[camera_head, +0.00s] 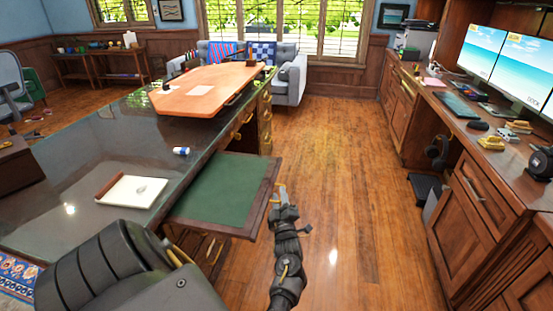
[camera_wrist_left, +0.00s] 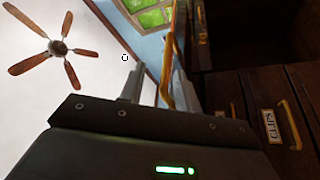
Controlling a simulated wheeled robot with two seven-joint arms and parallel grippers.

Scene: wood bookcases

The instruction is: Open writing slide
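The writing slide (camera_head: 222,188), a green panel in a brown wood frame, sticks out from the side of the dark-topped desk (camera_head: 60,212). The slide's panel is not clear in that view. My right gripper is not in view.
Desk drawers with brass pulls (camera_head: 263,112) lie beyond the slide; a drawer labelled CLIPS (camera_wrist_left: 270,124) shows in the wrist view. The floor (camera_head: 345,190) between desk and right-hand cabinets (camera_head: 465,205) is clear.

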